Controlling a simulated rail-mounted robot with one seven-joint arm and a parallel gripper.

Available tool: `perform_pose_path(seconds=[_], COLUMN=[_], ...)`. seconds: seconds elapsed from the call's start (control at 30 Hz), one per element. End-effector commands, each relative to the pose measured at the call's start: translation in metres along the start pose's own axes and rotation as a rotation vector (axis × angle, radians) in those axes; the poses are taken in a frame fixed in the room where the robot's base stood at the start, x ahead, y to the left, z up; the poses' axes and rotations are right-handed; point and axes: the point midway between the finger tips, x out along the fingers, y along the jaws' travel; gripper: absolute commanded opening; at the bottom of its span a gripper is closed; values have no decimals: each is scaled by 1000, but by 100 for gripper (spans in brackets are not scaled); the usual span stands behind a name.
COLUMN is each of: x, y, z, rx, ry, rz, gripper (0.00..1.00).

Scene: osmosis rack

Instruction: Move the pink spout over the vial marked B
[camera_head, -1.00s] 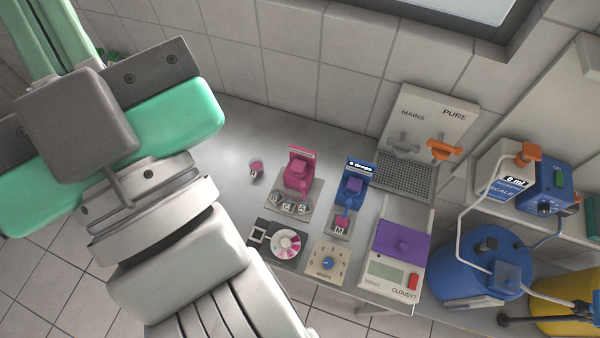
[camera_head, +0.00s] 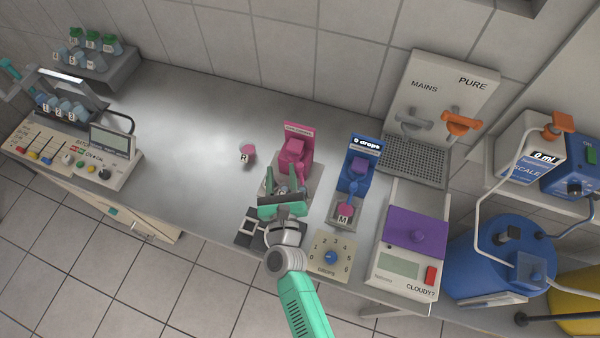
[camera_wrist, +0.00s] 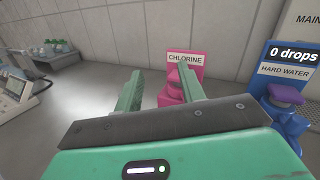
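The pink chlorine dispenser (camera_head: 298,132) with its pink spout (camera_head: 292,150) stands on a grey plate near the middle of the bench. It also shows in the wrist view (camera_wrist: 172,82), with a CHLORINE label. The vials at its foot, including the one marked B, are hidden behind my gripper now. My gripper (camera_head: 283,178) is in front of the dispenser, above the plate. In the wrist view my gripper (camera_wrist: 160,72) has its two fingers apart, with nothing held between them. The pink dispenser shows beyond the right finger; I cannot tell whether they touch.
A blue hard water dispenser (camera_head: 366,150) stands close on the right, with a vial marked M (camera_head: 344,211) below. A pink-topped vial marked R (camera_head: 247,154) stands to the left. A dial box (camera_head: 331,257) and purple-lidded meter (camera_head: 414,227) sit at the front. The bench's left middle is clear.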

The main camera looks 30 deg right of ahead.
Motion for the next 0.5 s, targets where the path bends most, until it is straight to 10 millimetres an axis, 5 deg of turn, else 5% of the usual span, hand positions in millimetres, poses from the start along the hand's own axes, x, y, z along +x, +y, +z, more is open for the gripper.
perform_pose_path(seconds=[0.03, 0.13, 0.33, 0.5], x=[-10, -21, -22, 5], y=[-10, -25, -30, -32], z=[-34, -66, -73, -78], rx=[65, 155, 186, 187], ry=[39, 79, 88, 86], rz=[-36, -91, -109, -112], gripper=[39, 39, 39, 39])
